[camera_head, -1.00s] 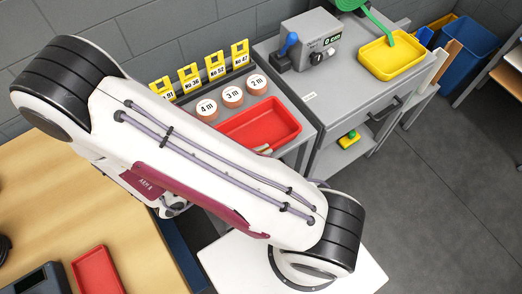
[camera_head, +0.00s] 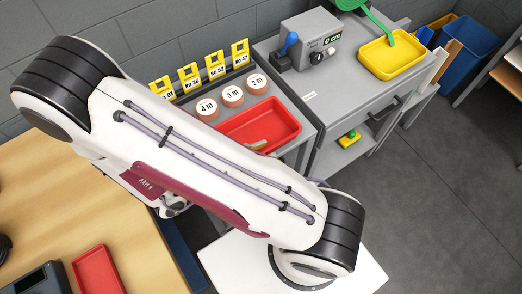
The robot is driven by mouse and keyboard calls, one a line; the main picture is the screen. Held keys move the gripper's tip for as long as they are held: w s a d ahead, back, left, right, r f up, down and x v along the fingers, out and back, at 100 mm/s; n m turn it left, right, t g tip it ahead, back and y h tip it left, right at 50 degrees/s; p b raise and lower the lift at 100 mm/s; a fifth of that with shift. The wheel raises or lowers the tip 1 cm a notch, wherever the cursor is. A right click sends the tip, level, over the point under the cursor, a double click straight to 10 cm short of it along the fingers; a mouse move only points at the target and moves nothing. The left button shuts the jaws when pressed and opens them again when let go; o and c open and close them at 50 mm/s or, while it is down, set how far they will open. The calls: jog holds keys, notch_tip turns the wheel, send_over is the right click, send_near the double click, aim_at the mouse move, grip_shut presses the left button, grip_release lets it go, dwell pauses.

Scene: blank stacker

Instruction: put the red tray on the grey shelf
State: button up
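One red tray (camera_head: 270,122) lies on a grey surface at the back middle, beside several round labelled pieces. Its near left part is hidden behind my arm. A small pale, brownish thing (camera_head: 257,145) shows at its near edge, and I cannot tell what it is. A second red tray (camera_head: 97,272) lies on the wooden table at the lower left, cut off by the picture's bottom edge. The grey shelf (camera_head: 292,100) seems to be the unit under the first tray. My gripper does not show; my own arm crosses the middle and hides much there.
Round blanks (camera_head: 233,96) marked 2 m, 3 m and 4 m and several yellow number tags (camera_head: 215,66) stand behind the arm. A grey cabinet (camera_head: 345,85) bears a grey device (camera_head: 311,38) and a yellow tray (camera_head: 391,55). The floor (camera_head: 440,200) at right is clear.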

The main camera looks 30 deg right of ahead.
jog(key=shift+r, duration=0.1)
jog(key=shift+v, duration=6)
